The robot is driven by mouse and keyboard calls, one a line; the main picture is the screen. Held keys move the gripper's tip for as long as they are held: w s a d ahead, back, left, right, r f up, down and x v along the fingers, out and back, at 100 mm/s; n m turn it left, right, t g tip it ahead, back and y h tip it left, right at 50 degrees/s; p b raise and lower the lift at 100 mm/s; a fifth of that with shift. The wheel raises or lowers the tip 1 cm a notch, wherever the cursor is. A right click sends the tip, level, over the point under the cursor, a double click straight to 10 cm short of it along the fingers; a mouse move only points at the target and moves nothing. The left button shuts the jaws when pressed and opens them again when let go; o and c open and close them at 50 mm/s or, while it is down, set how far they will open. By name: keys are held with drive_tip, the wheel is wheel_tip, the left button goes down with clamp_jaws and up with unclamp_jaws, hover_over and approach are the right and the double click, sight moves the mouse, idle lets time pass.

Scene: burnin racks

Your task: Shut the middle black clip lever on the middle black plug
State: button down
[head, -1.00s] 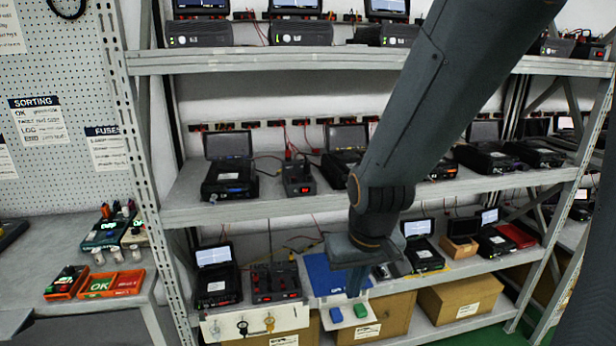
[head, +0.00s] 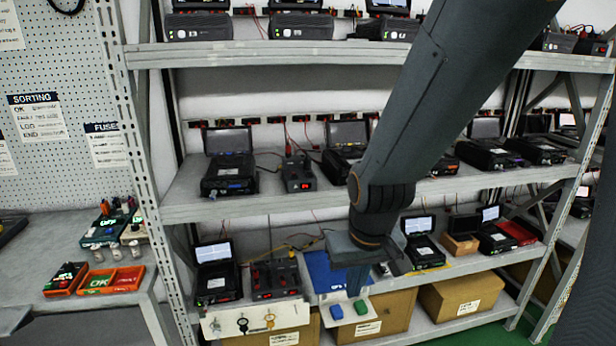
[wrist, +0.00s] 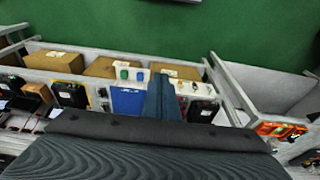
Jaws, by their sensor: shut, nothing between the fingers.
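A black box (head: 276,279) with several dark upright parts on top and a red switch stands on the lower shelf. Black plugs and clip levers are too small to tell apart on it, so I cannot say which is the middle lever or whether it is open. My gripper (head: 355,291) points down in front of the lower shelf, right of that box and over the blue mat, apart from the box. In the wrist view my gripper (wrist: 160,80) shows its fingers together, with nothing held.
A blue mat (head: 321,270) lies right of the box. A white panel with hanging keys (head: 256,321) fronts the shelf, beside a blue block (head: 336,312) and a green block (head: 361,307). An open black case (head: 215,283) stands left. The middle shelf (head: 260,207) runs above.

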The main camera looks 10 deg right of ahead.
wheel_tip(320, 180, down, 10)
drive_tip(key=g+b, duration=0.1)
drive_tip(key=b, duration=0.6)
drive_tip(key=shift+r+b, duration=0.2)
drive_tip(key=shift+b, duration=0.15)
drive_tip(key=shift+w, duration=0.1)
drive_tip(key=shift+a, duration=0.1)
